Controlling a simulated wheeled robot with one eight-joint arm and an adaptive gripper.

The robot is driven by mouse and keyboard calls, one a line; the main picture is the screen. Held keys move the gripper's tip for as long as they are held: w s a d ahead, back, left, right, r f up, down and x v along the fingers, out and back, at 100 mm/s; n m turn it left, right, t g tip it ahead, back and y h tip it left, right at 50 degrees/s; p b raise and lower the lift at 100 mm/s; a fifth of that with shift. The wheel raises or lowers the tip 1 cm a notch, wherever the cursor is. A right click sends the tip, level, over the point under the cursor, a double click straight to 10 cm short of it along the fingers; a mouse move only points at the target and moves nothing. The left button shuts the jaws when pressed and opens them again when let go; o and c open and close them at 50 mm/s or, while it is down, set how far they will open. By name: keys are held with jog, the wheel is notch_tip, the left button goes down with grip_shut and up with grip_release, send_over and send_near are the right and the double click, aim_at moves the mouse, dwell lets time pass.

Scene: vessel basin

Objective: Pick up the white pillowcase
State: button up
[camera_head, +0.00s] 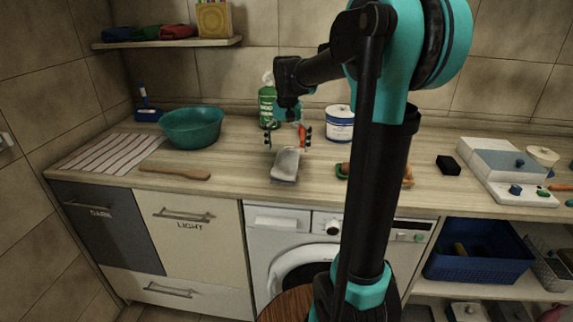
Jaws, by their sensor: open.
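The white pillowcase (285,166) looks like a small, greyish-white folded bundle. It lies on the wooden counter (232,160) above the washing machine, near the front edge. My gripper (287,139) is open just behind and above the bundle, its fingers spread with reddish-orange inner parts. I see a gap between the fingers, and nothing is held in them. I cannot tell how high the fingertips are above the cloth.
A green bottle (268,107) and a white-blue tub (340,124) stand behind the gripper. A teal basin (192,127), striped cloth (104,153) and wooden paddle (175,172) lie left. A black block (448,165) sits right. My arm hides part of the counter.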

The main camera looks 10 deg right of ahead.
aim_at(287, 158)
jog(key=shift+a+f, duration=0.15)
jog(key=shift+f, duration=2.55)
jog(key=c, duration=1.4)
jog(key=shift+r, duration=0.1)
jog(key=shift+c, duration=0.2)
